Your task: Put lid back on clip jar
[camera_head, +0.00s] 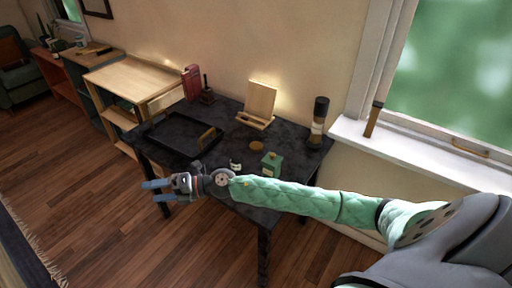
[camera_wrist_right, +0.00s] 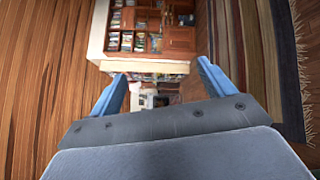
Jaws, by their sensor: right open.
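A small green jar (camera_head: 272,163) stands upright near the front right of the dark table (camera_head: 226,118). It looks like the clip jar, but its opening and contents are too small to make out. A round brown disc (camera_head: 256,146), which looks like the lid, lies flat on the table just behind and left of the jar, apart from it. My right gripper (camera_head: 154,190) is open and empty, out past the table's front left, well left of jar and disc. Its blue fingers (camera_wrist_right: 160,88) show spread in the wrist view. My left gripper is not in view.
A black tray (camera_head: 183,133) with a wooden handle takes up the table's left. A wooden stand (camera_head: 259,104), a dark bottle (camera_head: 319,117) and a red object (camera_head: 192,82) stand at the back. A small white-and-dark item (camera_head: 235,165) lies by my forearm. The window sill is right.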

